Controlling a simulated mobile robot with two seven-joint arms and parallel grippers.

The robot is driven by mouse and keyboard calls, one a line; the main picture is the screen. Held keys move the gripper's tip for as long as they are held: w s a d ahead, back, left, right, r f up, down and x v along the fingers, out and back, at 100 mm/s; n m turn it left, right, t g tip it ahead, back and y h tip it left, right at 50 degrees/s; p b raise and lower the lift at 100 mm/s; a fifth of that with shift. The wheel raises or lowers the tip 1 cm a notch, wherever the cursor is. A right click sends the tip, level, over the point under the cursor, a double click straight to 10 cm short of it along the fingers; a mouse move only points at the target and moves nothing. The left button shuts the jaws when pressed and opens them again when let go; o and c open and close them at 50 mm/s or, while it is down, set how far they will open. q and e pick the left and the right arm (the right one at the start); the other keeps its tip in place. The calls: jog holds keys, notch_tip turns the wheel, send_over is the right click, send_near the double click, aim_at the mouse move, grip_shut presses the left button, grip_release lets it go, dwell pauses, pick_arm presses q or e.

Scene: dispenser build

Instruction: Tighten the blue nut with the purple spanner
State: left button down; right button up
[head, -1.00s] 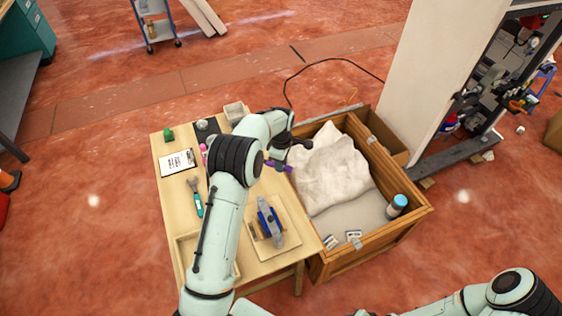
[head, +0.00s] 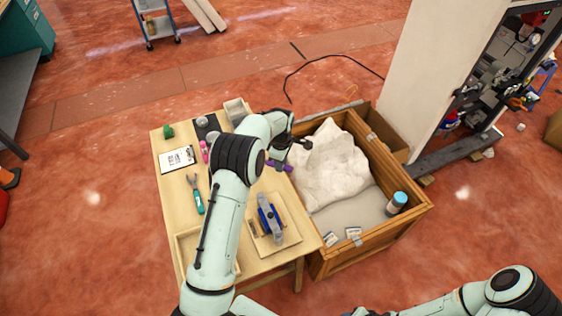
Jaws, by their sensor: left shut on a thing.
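My left gripper (head: 277,161) is at the table's right edge, beside the wooden crate. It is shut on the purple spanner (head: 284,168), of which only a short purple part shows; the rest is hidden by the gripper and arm. A blue and grey assembly (head: 269,220) stands on a light board (head: 286,234) nearer the front of the table. The blue nut cannot be made out for sure at this size. My right arm is at the bottom right, and its gripper is not in view.
The wooden table (head: 181,222) also holds a teal-handled tool (head: 198,196), a clipboard (head: 177,159), a pink item (head: 204,150), a green block (head: 168,131) and a grey bin (head: 236,109). The wooden crate (head: 405,222) at right holds a white cloth (head: 330,165) and a blue-capped bottle (head: 397,203).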

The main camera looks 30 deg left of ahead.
dwell(0.3)
pick_arm(q)
jog(key=shift+s+m+b, duration=0.9)
jog(key=shift+s+m, duration=0.2)
jog(key=shift+s, duration=0.15)
pick_arm(e)
jog(key=s+f, duration=0.2)
jog(key=shift+s+f, duration=0.2)
jog(key=shift+s, duration=0.15)
pick_arm(q)
jog(key=shift+s+a+m+b, duration=0.15)
jog(key=shift+s+m+b, duration=0.7)
jog(key=shift+s+m, duration=0.4)
pick_arm(e)
jog(key=shift+s+f+g, duration=0.3)
jog(key=shift+s+f, duration=0.7)
jog(key=shift+f, duration=0.1)
